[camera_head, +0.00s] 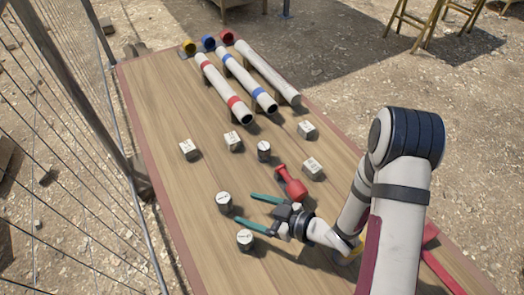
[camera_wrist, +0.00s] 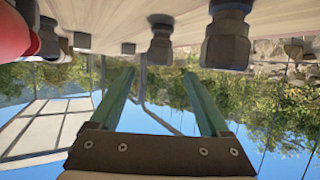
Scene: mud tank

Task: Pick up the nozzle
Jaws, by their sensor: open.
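The nozzle, which I take to be the red tapered piece (camera_head: 290,183), lies on the wooden table above my gripper in the head view. In the wrist view a red shape (camera_wrist: 15,35), probably the same piece, is cut off at the upper left edge. My gripper (camera_head: 244,208) is open, its two teal fingers apart and pointing left, low over the table.
Two dark cylinders with pale tops, one (camera_head: 223,202) just beyond the fingertips and one (camera_head: 245,239) below them, stand close by. Another cylinder (camera_head: 264,151) and several pale blocks (camera_head: 313,169) are farther up. Striped tubes (camera_head: 247,82) lie at the far end. A wire fence (camera_head: 75,130) runs along the left.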

